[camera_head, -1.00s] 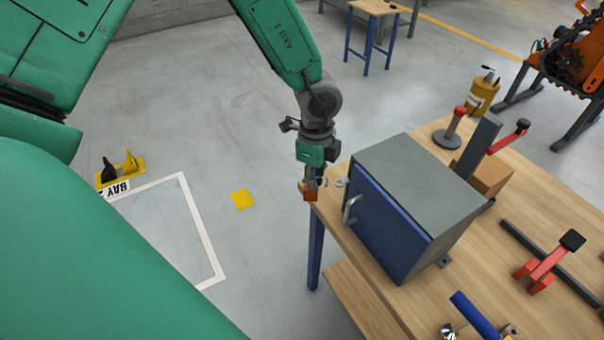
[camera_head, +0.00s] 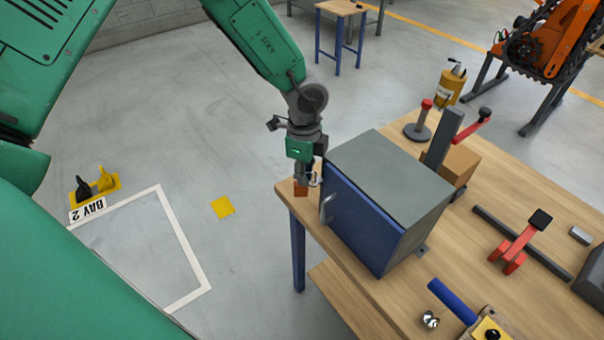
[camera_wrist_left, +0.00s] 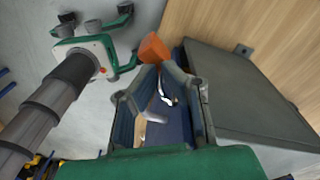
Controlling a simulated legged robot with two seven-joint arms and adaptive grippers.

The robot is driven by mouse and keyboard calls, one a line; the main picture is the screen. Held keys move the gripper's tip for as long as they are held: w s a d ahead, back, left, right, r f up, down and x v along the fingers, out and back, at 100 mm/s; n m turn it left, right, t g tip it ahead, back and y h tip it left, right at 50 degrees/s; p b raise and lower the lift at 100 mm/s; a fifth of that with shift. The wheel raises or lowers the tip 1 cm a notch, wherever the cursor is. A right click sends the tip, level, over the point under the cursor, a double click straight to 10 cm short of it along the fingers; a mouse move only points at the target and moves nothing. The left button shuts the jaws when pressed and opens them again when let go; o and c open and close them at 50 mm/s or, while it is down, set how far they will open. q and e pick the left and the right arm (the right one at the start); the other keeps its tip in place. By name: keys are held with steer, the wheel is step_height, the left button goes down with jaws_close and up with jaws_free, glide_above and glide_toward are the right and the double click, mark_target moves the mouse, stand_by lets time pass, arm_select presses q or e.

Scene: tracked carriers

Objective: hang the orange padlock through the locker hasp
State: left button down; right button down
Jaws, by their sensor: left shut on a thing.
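The small orange padlock (camera_head: 301,188) hangs under my left gripper (camera_head: 306,176) at the near left corner of the workbench, just left of the locker. My left gripper is shut on it. In the left wrist view the padlock (camera_wrist_left: 153,48) shows at the tips of the two grey fingers (camera_wrist_left: 160,75). The grey locker (camera_head: 385,170) has a blue door (camera_head: 362,225) with a metal handle (camera_head: 326,208). A small metal piece, perhaps the hasp, is beside the fingers; whether the padlock touches it is unclear.
The wooden workbench (camera_head: 480,225) holds a red-handled clamp (camera_head: 518,248), a cardboard box (camera_head: 459,165) and a blue-handled tool (camera_head: 452,300) around the locker. A yellow canister (camera_head: 450,86) stands beyond. Open floor lies left of the bench.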

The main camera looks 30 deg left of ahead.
arm_select(q)
steer(key=shift+d, duration=0.1)
steer(key=shift+a+f, duration=0.15)
steer(key=shift+a, duration=0.75)
steer(key=shift+d, duration=0.5)
arm_select(e)
steer(key=shift+r, duration=0.1)
arm_select(q)
steer(key=shift+s+a+f, duration=0.15)
steer(key=shift+a, duration=0.15)
arm_select(e)
steer(key=shift+a+r, duration=0.1)
steer(key=shift+a, duration=0.15)
arm_select(q)
steer(key=shift+d, duration=0.2)
arm_select(e)
steer(key=shift+d, duration=0.2)
arm_select(q)
steer(key=shift+d+f, duration=0.1)
steer(key=shift+f, duration=0.45)
arm_select(e)
steer(key=shift+a+f, duration=0.1)
steer(key=shift+f, duration=0.25)
arm_select(q)
steer(key=shift+f+b, duration=0.5)
steer(key=shift+f, duration=0.2)
arm_select(e)
steer(key=shift+f, duration=0.35)
